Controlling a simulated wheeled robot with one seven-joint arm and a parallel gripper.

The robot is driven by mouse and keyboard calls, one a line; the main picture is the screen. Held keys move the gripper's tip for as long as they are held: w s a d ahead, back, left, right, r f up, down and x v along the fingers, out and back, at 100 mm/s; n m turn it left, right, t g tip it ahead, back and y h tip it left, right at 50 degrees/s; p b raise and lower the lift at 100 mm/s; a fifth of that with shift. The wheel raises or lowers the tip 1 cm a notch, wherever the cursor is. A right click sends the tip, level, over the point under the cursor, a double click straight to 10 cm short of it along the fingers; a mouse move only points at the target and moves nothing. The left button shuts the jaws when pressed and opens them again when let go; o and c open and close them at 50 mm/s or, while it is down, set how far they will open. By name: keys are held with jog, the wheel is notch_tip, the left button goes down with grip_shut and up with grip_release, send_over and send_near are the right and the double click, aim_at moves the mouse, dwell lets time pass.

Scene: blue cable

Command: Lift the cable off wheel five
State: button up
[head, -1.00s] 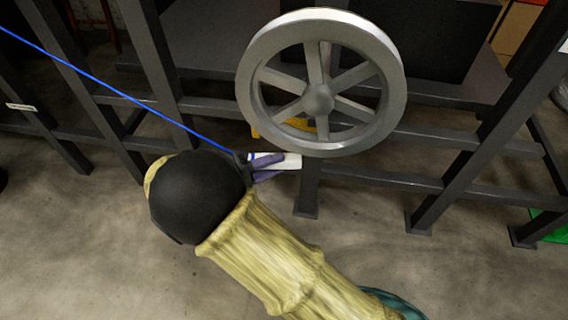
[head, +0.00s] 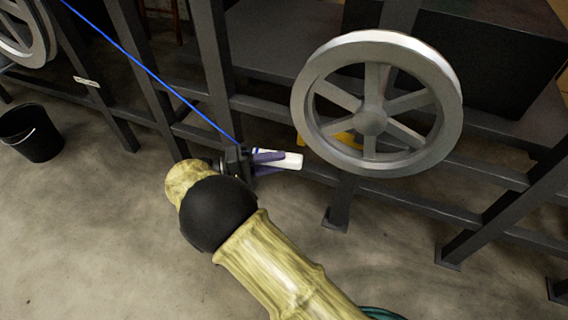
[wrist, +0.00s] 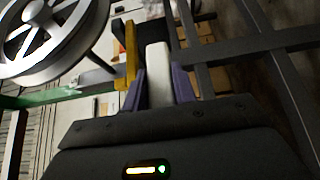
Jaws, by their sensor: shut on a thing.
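A grey spoked wheel (head: 447,100) is on the dark frame at the right of the head view, with no cable visible on it. It also shows at the top left of the wrist view (wrist: 80,52). No wheel number is readable. The blue cable (head: 150,72) runs taut from the top left down to my gripper (head: 275,162), left of and below this wheel. My gripper's purple fingers are shut on a white cable end piece (head: 293,161), which also shows between the fingers in the wrist view (wrist: 158,72).
Another spoked wheel (head: 48,32) is partly visible at the top left. Dark frame beams (head: 165,85) stand behind my arm. A yellow part (head: 343,138) shows behind the near wheel. A black bucket (head: 32,138) stands on the floor at left. Front floor is open.

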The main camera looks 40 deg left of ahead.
jog(key=shift+s+a, duration=0.2)
jog(key=shift+a, duration=0.6)
jog(key=shift+s+a, duration=0.15)
jog(key=shift+a, duration=0.7)
jog(key=shift+s+a, duration=0.2)
jog(key=shift+a, duration=0.6)
jog(key=shift+s+a, duration=0.1)
jog(key=shift+s, duration=0.1)
jog(key=s+d+p, duration=0.1)
jog(key=s+d, duration=0.1)
jog(key=s, duration=0.7)
jog(key=shift+s+d+p, duration=0.2)
jog(key=shift+s+p, duration=0.05)
jog(key=shift+p, duration=0.15)
